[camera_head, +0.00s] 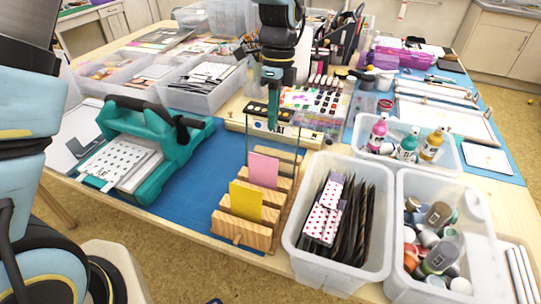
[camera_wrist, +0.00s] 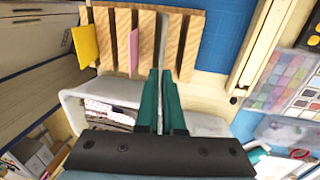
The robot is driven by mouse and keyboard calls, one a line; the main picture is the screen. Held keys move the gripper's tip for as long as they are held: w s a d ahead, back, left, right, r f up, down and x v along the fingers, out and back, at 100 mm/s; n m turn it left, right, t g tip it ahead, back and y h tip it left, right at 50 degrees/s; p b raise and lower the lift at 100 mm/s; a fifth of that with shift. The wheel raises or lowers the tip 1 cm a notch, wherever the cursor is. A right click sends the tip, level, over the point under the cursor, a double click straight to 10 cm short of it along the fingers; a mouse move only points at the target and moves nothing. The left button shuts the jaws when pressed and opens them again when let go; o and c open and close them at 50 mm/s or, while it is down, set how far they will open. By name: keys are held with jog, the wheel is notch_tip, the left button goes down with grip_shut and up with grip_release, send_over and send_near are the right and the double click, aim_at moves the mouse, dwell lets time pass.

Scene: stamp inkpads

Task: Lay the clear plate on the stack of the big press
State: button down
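The clear plate (camera_head: 258,138) stands upright at the rear of the wooden rack (camera_head: 240,232), behind a pink card (camera_head: 263,171) and a yellow card (camera_head: 245,203). In the wrist view it is a thin grey edge (camera_wrist: 164,38). My gripper (camera_head: 273,122) points down at its upper edge; in the wrist view its teal fingers (camera_wrist: 161,78) are closed on either side of it. The plate's lower edge is hidden. The big press (camera_head: 196,137) is teal with a dark handle, at the left. Its stack (camera_head: 122,162) has a white sheet with small dark marks on top.
A bin of dark sleeves (camera_head: 300,255) and a bin of bottles (camera_head: 480,215) stand right of the rack. Clear trays (camera_head: 205,98) lie behind the press. An ink palette area (camera_head: 312,98) is behind my gripper. Blue mat (camera_head: 190,185) is bare between press and rack.

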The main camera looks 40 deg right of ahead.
jog(key=shift+r, duration=0.15)
notch_tip(320, 180, up, 7)
jog(key=d+p, duration=0.1)
jog(key=p, duration=0.5)
jog(key=shift+w, duration=0.35)
jog(key=shift+r, duration=0.1)
